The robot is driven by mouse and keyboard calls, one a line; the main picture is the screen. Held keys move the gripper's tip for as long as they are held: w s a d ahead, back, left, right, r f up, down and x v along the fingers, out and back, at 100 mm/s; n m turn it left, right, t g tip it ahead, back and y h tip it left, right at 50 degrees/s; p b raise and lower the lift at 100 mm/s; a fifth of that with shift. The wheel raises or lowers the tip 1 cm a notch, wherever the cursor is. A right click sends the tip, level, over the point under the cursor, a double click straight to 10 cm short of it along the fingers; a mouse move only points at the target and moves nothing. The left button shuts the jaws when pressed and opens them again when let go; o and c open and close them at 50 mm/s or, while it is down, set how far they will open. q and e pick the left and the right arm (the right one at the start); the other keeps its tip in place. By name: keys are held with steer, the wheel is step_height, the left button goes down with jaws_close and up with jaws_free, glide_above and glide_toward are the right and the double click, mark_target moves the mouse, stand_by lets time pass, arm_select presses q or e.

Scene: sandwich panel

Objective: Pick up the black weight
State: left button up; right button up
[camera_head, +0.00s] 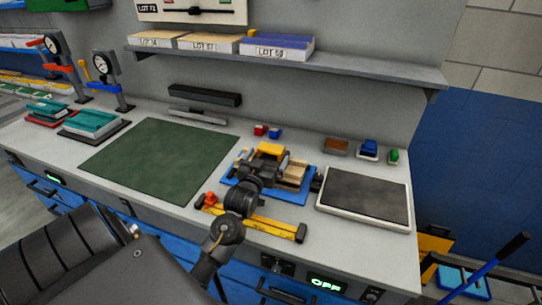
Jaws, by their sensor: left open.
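A long black bar (205,95), the likeliest black weight in view, lies at the back of the bench against the grey wall. My left gripper (263,160) is over the blue mat (305,187) to the right of and nearer than the bar, well apart from it. Its jaws are open, near a yellow block (267,150); whether they touch it I cannot tell. Tan layered pieces (293,173) lie on the mat, partly hidden by the gripper. My right gripper is not in view.
A grey bar (198,116) lies in front of the black bar. The green mat (160,160) is bare. A yellow clamp bar (265,222) lies at the front edge. A dark-topped tray (365,197) is at right. A shelf (360,68) overhangs the back.

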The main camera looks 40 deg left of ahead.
mark_target(271, 147)
arm_select(q)
steer(key=shift+w+a+r, duration=0.15)
steer(key=shift+w+a, duration=0.05)
steer(key=shift+w, duration=0.05)
steer(key=p+x, duration=0.1)
steer(key=x, duration=0.2)
steer(key=shift+w+a+p, duration=0.3)
steer(key=shift+p, duration=0.1)
steer(key=shift+w+a, duration=0.1)
steer(key=shift+w, duration=0.3)
steer(key=c, duration=1.9)
steer(key=shift+r, duration=0.1)
steer(key=shift+c, duration=0.7)
steer(key=shift+r, duration=0.1)
